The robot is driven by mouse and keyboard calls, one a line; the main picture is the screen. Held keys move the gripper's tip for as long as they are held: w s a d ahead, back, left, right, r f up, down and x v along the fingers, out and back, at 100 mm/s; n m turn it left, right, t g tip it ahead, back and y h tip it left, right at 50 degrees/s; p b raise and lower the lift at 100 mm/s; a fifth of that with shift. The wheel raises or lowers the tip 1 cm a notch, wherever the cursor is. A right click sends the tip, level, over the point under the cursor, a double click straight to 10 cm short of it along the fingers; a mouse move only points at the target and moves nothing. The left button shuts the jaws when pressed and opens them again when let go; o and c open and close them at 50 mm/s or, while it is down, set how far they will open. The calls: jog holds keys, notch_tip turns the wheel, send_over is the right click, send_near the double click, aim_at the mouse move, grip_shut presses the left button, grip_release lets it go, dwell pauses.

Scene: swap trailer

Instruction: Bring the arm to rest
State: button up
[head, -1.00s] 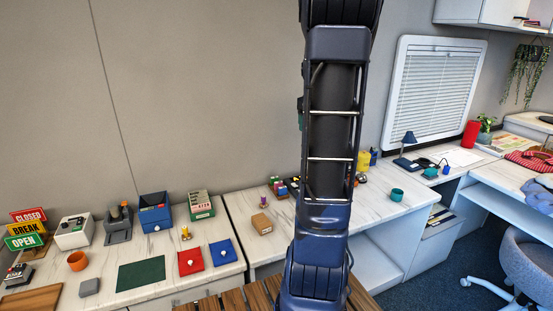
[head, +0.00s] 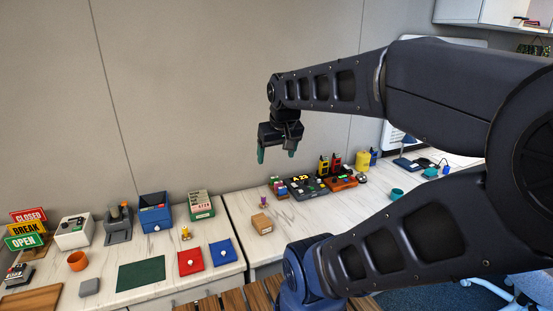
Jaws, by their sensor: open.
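My gripper (head: 276,155) hangs at the end of my folded arm in the head view, pointing down. Its two green-tipped fingers are apart, with nothing between them. It is in the air in front of the wall, above the back of the white counter (head: 240,213). My arm comes in from the right side of the picture and bends back to the left at the top.
To the left are a blue box (head: 155,212), a green box (head: 201,205), red (head: 190,261) and blue (head: 222,253) pads, and an orange cup (head: 78,261).

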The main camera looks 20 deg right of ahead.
jog(key=shift+s+a+f, duration=0.2)
jog(key=shift+s+a, duration=0.05)
jog(key=shift+s, duration=0.2)
jog(key=shift+s+a+f, duration=0.2)
jog(key=shift+s, duration=0.25)
